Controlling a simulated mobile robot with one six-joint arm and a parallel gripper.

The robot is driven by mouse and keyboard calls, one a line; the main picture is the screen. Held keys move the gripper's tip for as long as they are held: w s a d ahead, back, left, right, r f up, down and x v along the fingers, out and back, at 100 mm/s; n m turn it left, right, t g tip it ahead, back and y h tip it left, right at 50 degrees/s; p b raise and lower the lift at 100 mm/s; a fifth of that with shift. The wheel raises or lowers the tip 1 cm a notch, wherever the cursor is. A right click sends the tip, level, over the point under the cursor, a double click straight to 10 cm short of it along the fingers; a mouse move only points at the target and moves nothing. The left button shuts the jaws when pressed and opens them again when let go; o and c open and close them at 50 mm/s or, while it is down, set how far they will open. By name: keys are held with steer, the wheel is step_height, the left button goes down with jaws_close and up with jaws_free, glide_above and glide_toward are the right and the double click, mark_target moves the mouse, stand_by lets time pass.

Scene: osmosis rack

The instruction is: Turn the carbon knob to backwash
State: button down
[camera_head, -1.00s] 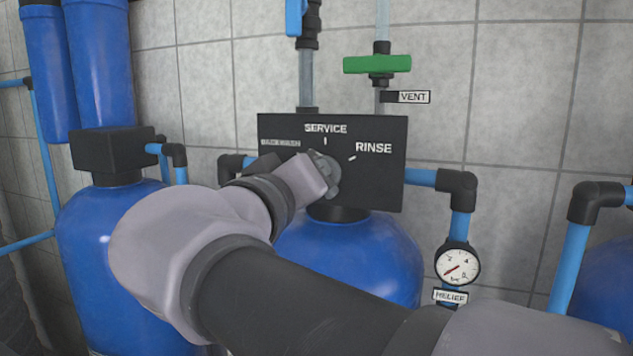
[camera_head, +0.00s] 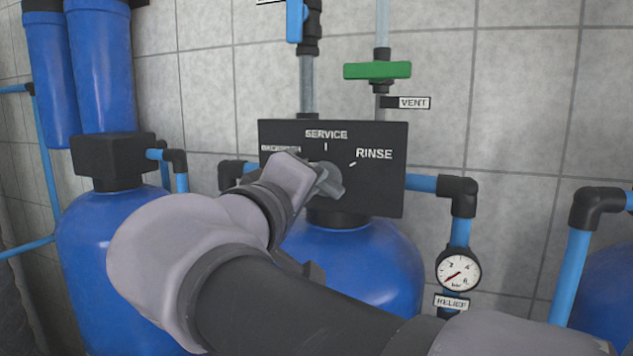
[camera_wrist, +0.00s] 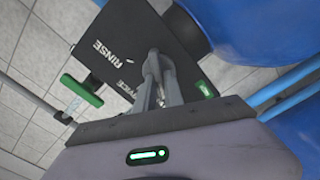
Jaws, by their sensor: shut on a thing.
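The knob (camera_head: 330,181) is a grey handle on the black control panel (camera_head: 385,135) on top of the middle blue tank (camera_head: 365,270). It slants from upper left to lower right. SERVICE is printed above it and RINSE to its upper right; a third label (camera_head: 280,149) at the left is small and hard to read. My gripper (camera_head: 316,178) is shut on the knob from the left, hiding part of it. In the wrist view, the fingers (camera_wrist: 156,85) close around the knob in front of the panel (camera_wrist: 125,30).
A green valve handle (camera_head: 377,66) with a VENT tag (camera_head: 413,103) is above the panel. A pressure gauge (camera_head: 458,271) with a RELIEF tag (camera_head: 451,302) is at the lower right. Another blue tank (camera_head: 85,240) stands left. Blue pipes run on both sides.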

steer(key=c, duration=1.4)
jaws_free()
steer(key=shift+c, duration=0.2)
steer(key=p+v, duration=0.2)
steer(key=v, duration=1.5)
steer(key=shift+s, duration=0.2)
